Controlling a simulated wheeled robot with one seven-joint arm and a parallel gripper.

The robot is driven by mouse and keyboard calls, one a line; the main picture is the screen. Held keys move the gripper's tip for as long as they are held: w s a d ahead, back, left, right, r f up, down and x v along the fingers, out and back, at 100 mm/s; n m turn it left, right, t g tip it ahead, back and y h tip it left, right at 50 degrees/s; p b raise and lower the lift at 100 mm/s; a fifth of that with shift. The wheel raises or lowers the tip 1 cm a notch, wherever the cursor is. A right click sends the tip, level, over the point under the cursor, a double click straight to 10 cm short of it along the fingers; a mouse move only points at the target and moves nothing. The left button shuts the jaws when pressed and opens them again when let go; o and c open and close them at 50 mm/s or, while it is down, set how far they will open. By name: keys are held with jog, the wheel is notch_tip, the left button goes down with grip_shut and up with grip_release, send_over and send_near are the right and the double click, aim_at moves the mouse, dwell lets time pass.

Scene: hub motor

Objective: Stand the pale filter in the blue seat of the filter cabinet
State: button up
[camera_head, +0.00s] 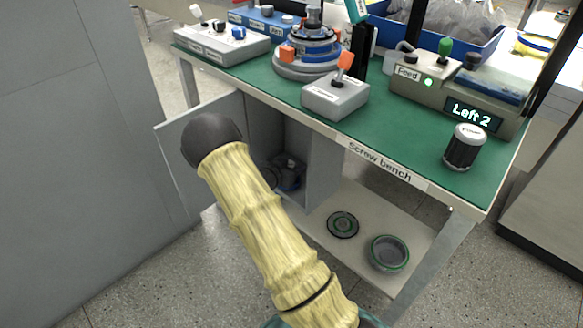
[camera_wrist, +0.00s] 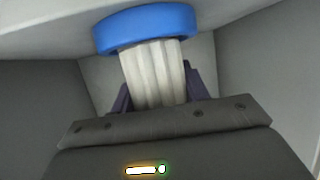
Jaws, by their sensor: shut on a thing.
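In the wrist view the pale, pleated filter (camera_wrist: 153,75) stands between the two dark fingers of my gripper (camera_wrist: 157,88), which is shut on it. The far end of the filter meets a blue ring (camera_wrist: 145,27), which looks like the blue seat. I cannot tell whether the end is inside the ring or only against it. Grey walls surround them. In the head view the filter cabinet (camera_head: 321,165) is under the bench, its door (camera_head: 190,150) open to the left. My arm covers part of its opening. The filter and blue seat are hidden there.
The green-topped screw bench (camera_head: 400,135) stands above the cabinet, with a control box (camera_head: 335,97) near its front edge. A lower shelf (camera_head: 345,255) to the right holds a dark disc (camera_head: 342,224) and a round bowl (camera_head: 389,253). Cabinet walls are close around my gripper.

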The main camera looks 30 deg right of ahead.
jog(key=o, duration=1)
jog(key=shift+f, duration=0.1)
jog(key=shift+o, duration=0.2)
jog(key=shift+a+r, duration=0.15)
jog(key=shift+r, duration=0.05)
jog(key=p+v, duration=0.3)
jog(key=v, duration=0.8)
jog(key=shift+a, duration=0.35)
jog(key=shift+s, duration=0.15)
jog(key=shift+r, duration=0.1)
